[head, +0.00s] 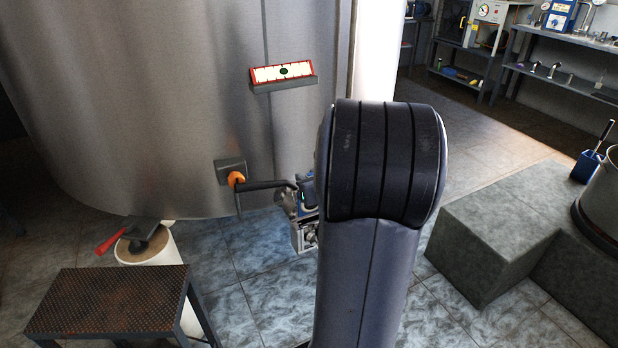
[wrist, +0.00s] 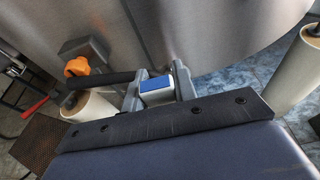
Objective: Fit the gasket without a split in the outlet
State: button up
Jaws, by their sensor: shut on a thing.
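My gripper (head: 299,193) is low in front of the steel tank (head: 190,100), mostly hidden behind my arm. It is shut on the free end of a black lever (head: 265,185). The lever runs left to an orange hub (head: 236,178) at a grey bracket (head: 229,166) on the tank wall. In the wrist view the lever (wrist: 108,78) reaches from the orange hub (wrist: 77,66) to between my fingers (wrist: 160,85). The lever looks about level. I cannot make out a gasket or the outlet in either view.
A red-framed panel (head: 282,72) is on the tank above. A red-handled tool (head: 112,240) lies on a white cylindrical stand (head: 150,257) at lower left, behind a perforated step (head: 105,300). A grey block (head: 495,240) stands to the right. Tiled floor lies between.

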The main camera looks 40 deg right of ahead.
jog(key=shift+f+b, duration=3.7)
jog(key=shift+b, duration=0.1)
jog(key=shift+r, duration=0.15)
notch_tip(320, 180, up, 7)
jog(key=p, duration=0.5)
jog(key=shift+f, duration=0.2)
dwell(1.9)
jog(key=shift+f+b, duration=1.1)
jog(key=shift+b, duration=0.25)
